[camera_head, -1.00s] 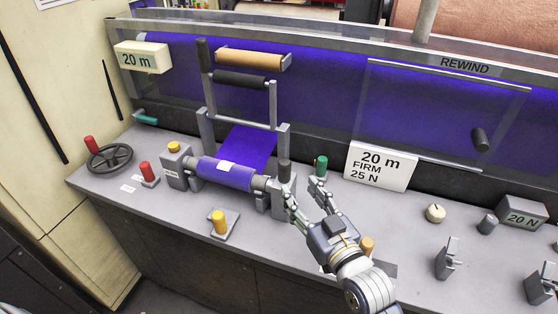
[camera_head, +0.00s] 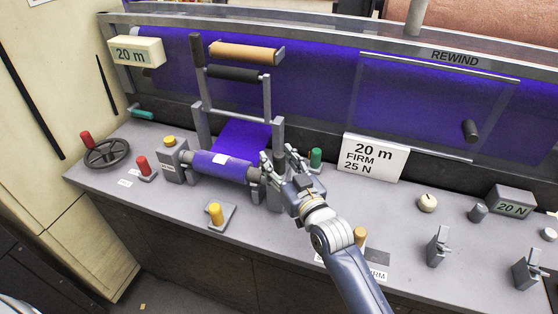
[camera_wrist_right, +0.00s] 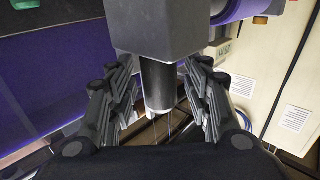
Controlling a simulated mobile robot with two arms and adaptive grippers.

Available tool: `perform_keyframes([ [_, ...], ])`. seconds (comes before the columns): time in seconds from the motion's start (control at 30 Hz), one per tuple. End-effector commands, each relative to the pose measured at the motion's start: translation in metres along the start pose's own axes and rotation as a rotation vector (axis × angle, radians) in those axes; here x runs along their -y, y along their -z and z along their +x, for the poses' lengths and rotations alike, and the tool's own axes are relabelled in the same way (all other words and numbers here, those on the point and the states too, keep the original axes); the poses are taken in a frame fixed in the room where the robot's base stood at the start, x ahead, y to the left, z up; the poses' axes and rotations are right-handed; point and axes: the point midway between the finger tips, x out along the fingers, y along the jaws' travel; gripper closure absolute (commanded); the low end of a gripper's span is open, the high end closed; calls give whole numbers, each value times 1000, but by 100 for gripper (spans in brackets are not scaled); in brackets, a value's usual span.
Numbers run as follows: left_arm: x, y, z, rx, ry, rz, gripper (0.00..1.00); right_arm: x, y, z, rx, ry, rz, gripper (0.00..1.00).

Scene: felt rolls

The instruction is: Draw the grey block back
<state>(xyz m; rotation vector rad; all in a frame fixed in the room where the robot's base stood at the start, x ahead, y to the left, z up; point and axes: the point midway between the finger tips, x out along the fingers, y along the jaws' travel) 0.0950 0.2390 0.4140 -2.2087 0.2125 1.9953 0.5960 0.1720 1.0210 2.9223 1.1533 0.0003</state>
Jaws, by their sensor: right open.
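The grey block (camera_head: 274,198) stands at the right end of the purple felt roll (camera_head: 225,168) on the bench. In the right wrist view the grey block (camera_wrist_right: 155,25) is large at the top, with a dark cylindrical handle (camera_wrist_right: 158,85) sticking out of it. My right gripper (camera_head: 282,165) is at the block, covering part of it in the head view. In the wrist view its fingers (camera_wrist_right: 155,100) are open, one on each side of the handle, with gaps visible. My left gripper is not in view.
A green knob (camera_head: 316,157) and a "20 m FIRM 25 N" card (camera_head: 374,158) stand right of the gripper. A yellow knob (camera_head: 216,213) is in front of the roll. A black-and-tan roller frame (camera_head: 200,90) rises behind. The front right bench has grey clips (camera_head: 437,247).

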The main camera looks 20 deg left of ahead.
Motion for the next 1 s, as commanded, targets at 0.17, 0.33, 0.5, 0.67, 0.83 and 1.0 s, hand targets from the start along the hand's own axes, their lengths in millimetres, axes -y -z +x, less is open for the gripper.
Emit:
perform_keyframes([
  [0.17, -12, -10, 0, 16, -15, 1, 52, 0, 0, 0, 0, 0, 0, 81],
  [0.33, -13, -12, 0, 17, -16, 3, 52, 0, 0, 0, 0, 0, 0, 100],
  [0.5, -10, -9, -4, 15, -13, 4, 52, -8, 0, -8, 2, -2, -4, 100],
  [0.67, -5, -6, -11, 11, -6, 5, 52, -27, 0, -26, 4, -3, -6, 100],
  [0.83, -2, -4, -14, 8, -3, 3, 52, -41, -1, -40, 4, -2, -4, 100],
  [1.0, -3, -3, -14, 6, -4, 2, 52, -43, -2, -43, 3, -3, 0, 100],
])
